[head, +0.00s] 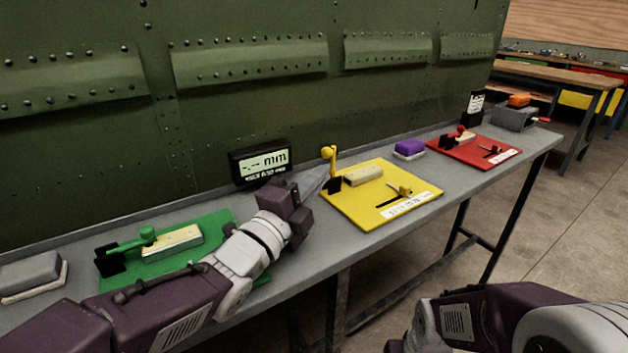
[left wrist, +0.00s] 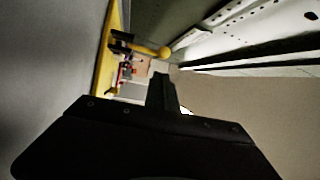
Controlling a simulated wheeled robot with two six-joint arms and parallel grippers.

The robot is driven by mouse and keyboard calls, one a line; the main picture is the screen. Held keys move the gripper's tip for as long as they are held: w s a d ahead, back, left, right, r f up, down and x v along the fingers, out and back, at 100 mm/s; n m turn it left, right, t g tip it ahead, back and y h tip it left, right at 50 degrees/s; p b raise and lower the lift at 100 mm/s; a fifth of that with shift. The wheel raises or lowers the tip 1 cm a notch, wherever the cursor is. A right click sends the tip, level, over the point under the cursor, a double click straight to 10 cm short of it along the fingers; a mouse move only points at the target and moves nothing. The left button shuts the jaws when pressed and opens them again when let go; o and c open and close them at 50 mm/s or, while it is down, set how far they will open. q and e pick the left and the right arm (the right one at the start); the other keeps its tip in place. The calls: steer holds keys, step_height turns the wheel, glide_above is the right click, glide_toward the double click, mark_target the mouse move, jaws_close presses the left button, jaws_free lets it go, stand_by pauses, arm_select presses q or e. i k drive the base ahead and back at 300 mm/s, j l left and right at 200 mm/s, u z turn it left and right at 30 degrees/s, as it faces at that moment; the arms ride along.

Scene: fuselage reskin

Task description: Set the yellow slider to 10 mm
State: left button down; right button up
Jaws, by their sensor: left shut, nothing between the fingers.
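The yellow board (head: 365,208) lies on the grey bench right of centre in the head view. Its yellow slider (head: 400,190) sits by a dark slot near the front edge, beside a white scale strip (head: 408,205). A yellow ball-topped lever (head: 328,153) stands at the board's back left and also shows in the left wrist view (left wrist: 164,52). My left gripper (head: 318,180) is shut and empty, just left of the board near the lever. Its shut fingers show in the left wrist view (left wrist: 162,92). My right gripper is out of view; only its arm shows, bottom right.
A green board (head: 215,225) lies under that arm. The green riveted panel (head: 240,110) rises behind the bench.

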mark_target(404, 190)
steer(key=k+l, duration=0.85)
